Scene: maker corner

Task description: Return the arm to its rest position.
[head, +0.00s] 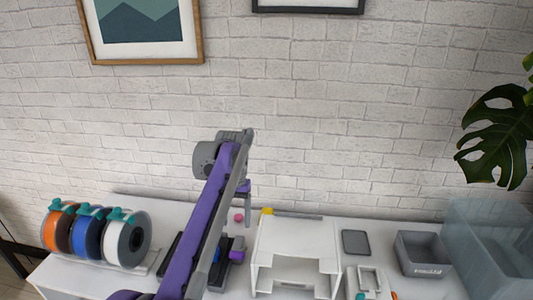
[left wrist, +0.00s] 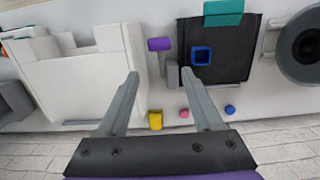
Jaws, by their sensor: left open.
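My left arm (head: 208,225), purple and grey, rises from the bottom of the head view over the desk to a grey joint (head: 213,155) in front of the brick wall. The fingers are above the desk, between a white box-like unit and a black plate. My right gripper is in neither view.
Orange, blue and white spools (head: 128,240) stand left of my arm. The white unit (head: 297,238), grey bin (head: 422,253) and translucent box (head: 488,250) stand to the right. A black plate (left wrist: 225,62) carries a blue square piece (left wrist: 201,55). A yellow block (left wrist: 155,119) lies near the wall.

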